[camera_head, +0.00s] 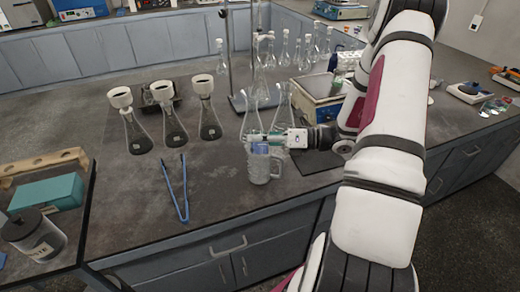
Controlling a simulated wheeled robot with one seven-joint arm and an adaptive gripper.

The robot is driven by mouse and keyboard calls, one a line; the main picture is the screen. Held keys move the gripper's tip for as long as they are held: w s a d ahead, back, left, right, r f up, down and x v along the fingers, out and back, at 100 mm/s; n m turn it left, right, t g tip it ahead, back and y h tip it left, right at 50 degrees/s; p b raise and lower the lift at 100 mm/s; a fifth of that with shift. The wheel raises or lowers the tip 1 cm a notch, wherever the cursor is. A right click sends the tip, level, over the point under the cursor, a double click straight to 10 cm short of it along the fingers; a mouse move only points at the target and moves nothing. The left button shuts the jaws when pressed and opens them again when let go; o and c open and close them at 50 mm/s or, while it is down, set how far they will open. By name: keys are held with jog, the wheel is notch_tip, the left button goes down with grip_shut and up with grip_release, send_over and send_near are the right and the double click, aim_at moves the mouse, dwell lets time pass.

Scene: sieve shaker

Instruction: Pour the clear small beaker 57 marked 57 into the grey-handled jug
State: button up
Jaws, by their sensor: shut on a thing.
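My gripper (264,139) reaches in from the right, just above a clear jug with a handle (261,170) near the front edge of the dark bench. It is shut on a small clear beaker (260,149) with a bluish patch, at the jug's mouth. The beaker is small and partly hidden by the fingers, so its mark, tilt and contents cannot be read. I cannot tell whether it touches the jug's rim. The jug stands upright, its handle on the right; the handle's grey colour is hard to confirm.
Two clear conical flasks (255,117) stand right behind my gripper, near a metal stand. Several dark-filled flasks with white funnels (174,128) stand to the left. Blue tongs (176,190) lie in front of them. A balance-like device (318,105) is behind my wrist.

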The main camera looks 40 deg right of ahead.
jog(key=shift+w+d+r+m, duration=0.15)
jog(key=shift+r+m, duration=0.1)
jog(key=shift+m, duration=0.25)
jog(key=shift+f+m, duration=0.5)
jog(key=shift+m, duration=0.3)
dwell(0.6)
jog(key=shift+w+r+m+g, duration=0.1)
jog(key=shift+r+m+g, duration=0.25)
jog(key=shift+m, duration=0.45)
dwell(0.8)
jog(key=shift+w+d+f+m, duration=0.1)
jog(key=shift+f+m, duration=0.45)
jog(key=shift+m, duration=0.15)
dwell(1.8)
jog(key=shift+r+m+g, duration=0.2)
jog(key=shift+m+g, duration=0.05)
jog(key=shift+m, duration=0.45)
dwell(1.3)
